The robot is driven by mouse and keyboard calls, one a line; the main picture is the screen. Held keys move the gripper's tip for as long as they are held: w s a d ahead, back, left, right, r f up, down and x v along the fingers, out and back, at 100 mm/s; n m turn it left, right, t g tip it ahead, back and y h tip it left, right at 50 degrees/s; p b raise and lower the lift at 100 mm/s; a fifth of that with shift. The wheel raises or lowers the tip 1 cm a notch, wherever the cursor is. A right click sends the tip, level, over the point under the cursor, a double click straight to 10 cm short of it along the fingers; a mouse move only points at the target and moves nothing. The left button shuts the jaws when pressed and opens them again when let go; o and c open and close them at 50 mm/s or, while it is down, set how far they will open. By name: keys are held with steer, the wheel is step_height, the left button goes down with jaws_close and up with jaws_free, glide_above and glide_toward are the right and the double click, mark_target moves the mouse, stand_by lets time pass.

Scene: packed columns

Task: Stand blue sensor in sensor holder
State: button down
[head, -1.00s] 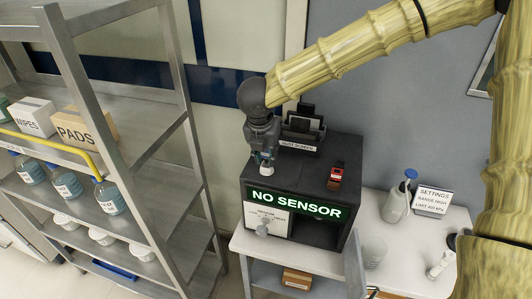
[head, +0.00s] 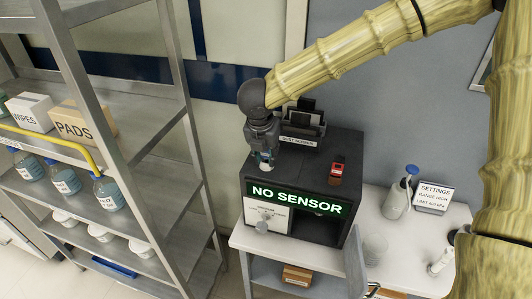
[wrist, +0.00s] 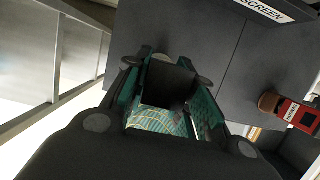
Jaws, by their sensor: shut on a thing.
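My gripper (head: 264,161) points down over the left part of the dark machine's top in the head view. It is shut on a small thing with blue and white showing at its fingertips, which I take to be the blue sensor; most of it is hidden. In the wrist view a dark block (wrist: 167,86) shows between the teal-lined fingers, and I cannot tell whether it is the sensor. A red device (head: 337,169) with a brown part stands on the machine top, right of my gripper. I cannot clearly identify the sensor holder.
The dark machine (head: 345,150) shows a lit "NO SENSOR" sign (head: 297,199). A black rack (head: 303,122) labelled "SCREEN" stands behind my gripper. A metal shelf (head: 178,100) is at left. A pump bottle (head: 400,195) and settings card (head: 433,197) stand on the white table at right.

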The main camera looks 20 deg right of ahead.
steer(key=shift+f, duration=0.45)
steer(key=c, duration=1.1)
jaws_free()
steer(key=shift+r, duration=0.1)
steer(key=v, duration=1.1)
steer(key=shift+s+r, duration=0.2)
steer(key=shift+r, duration=0.15)
steer(key=shift+a, duration=0.1)
